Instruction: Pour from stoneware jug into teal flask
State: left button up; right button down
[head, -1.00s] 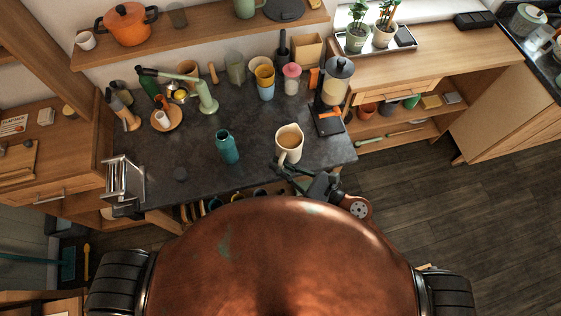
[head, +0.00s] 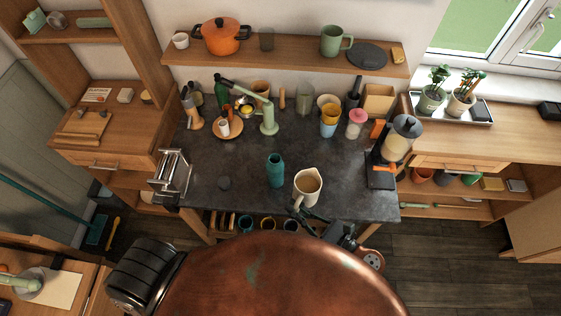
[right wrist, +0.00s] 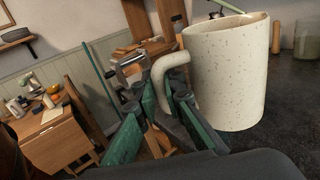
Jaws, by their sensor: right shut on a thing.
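The cream stoneware jug (head: 308,187) is near the front edge of the dark counter, upright or nearly so, with brown showing inside its mouth. In the right wrist view the speckled jug (right wrist: 228,75) is large, its handle (right wrist: 165,75) between my fingers. My right gripper (head: 302,212) is shut on that handle; it also shows in the right wrist view (right wrist: 165,108). The teal flask (head: 275,171) stands upright on the counter just left of the jug, apart from it. I cannot tell whether the jug touches the counter. My left gripper is not in view.
A blender-like appliance (head: 396,145) stands to the right on the counter, and a toaster (head: 171,172) at its left end. Several cups, a pink-lidded jar (head: 356,122) and a green lever press (head: 266,115) line the back.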

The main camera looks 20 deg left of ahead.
jog(key=s+a+f+n+g, duration=0.1)
jog(key=s+a+n+g, duration=0.2)
jog(key=s+a+g, duration=0.2)
jog(key=s+a, duration=0.1)
jog(key=a, duration=0.2)
jog(key=shift+s+a+f+n+g+y, duration=0.2)
jog(key=shift+f+n+g+y, duration=0.1)
jog(key=shift+f+n+y, duration=0.1)
jog(key=shift+w+r, duration=0.1)
jog(key=w+a+r+m+h, duration=0.1)
jog(key=w+r+m, duration=0.3)
jog(key=r+m, duration=0.1)
jog(key=shift+w+r+m, duration=0.2)
jog(key=shift+r+m, duration=0.1)
jog(key=shift+r, duration=0.45)
jog(key=shift+w+r+m, duration=0.3)
jog(key=shift+w+r, duration=0.1)
jog(key=shift+w+a+r+m+g, duration=0.2)
jog(key=shift+w+r+m+g, duration=0.2)
jog(key=shift+w+r+m, duration=0.15)
